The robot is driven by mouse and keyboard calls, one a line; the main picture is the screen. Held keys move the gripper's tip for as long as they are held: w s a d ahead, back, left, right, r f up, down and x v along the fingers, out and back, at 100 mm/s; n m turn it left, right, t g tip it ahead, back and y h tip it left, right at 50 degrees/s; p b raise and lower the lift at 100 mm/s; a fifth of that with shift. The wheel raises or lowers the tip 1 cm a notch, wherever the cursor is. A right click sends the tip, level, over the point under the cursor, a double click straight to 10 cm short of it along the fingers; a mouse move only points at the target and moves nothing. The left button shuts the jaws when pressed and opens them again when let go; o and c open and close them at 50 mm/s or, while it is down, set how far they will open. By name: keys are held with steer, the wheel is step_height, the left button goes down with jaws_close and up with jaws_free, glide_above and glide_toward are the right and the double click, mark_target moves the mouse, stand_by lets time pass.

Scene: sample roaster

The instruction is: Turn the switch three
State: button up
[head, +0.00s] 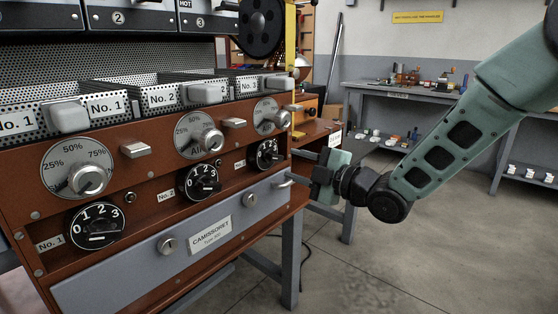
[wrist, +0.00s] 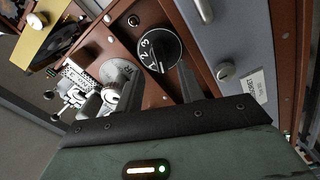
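Switch three (head: 267,153) is the right-hand black round dial with white numbers on the brown panel of the roaster. In the wrist view, the black dial (wrist: 160,50) lies ahead of my gripper, its numbers turned sideways; its exact setting is too small to read. My gripper (head: 296,167) is at the right end of the panel, close to switch three. In the wrist view, my gripper (wrist: 150,82) has its two grey fingers spread apart with nothing between them. The fingers appear short of the dial; I cannot tell the exact gap.
Two similar black dials, No. 2 (head: 203,182) and No. 1 (head: 96,224), are to the left. A silver percentage knob (head: 272,116) sits just above switch three. A grey panel (head: 180,240) with silver knobs lies below. The floor on the right is clear.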

mark_target(278, 159)
steer(key=x, duration=0.6)
steer(key=shift+c, duration=0.4)
jaws_close()
